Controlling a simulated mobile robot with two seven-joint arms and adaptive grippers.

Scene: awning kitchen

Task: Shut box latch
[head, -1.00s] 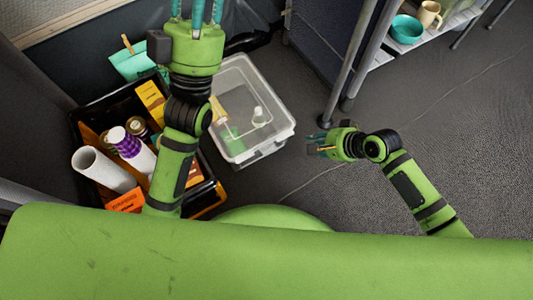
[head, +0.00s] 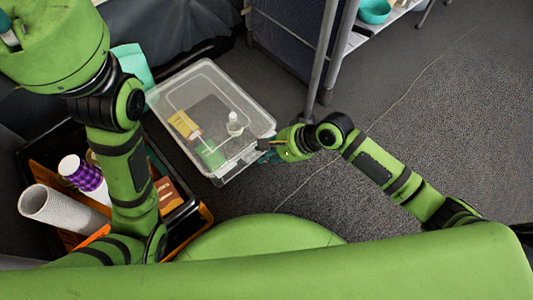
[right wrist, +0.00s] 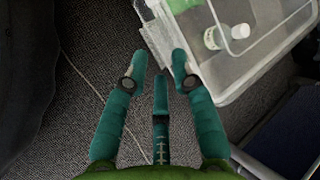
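The clear plastic box (head: 208,95) stands on the floor with its lid on. A bottle, a yellow item and a green item show through it. In the right wrist view the box (right wrist: 250,65) is at the upper right, with a pale latch flap (right wrist: 155,35) sticking out from its side. My right gripper (head: 266,148) is at the box's right front corner. Its fingers (right wrist: 158,68) are spread and empty, with the flap just beyond the tips; I cannot tell whether they touch. My left gripper (head: 8,34) is at the upper left edge, its fingertips cut off.
A black crate (head: 185,210) with a paper roll (head: 62,209), a purple-white cup (head: 82,172) and orange items stands left of the box, partly behind my left arm. A metal shelf leg (head: 320,60) rises just behind my right gripper. The carpet at right is clear.

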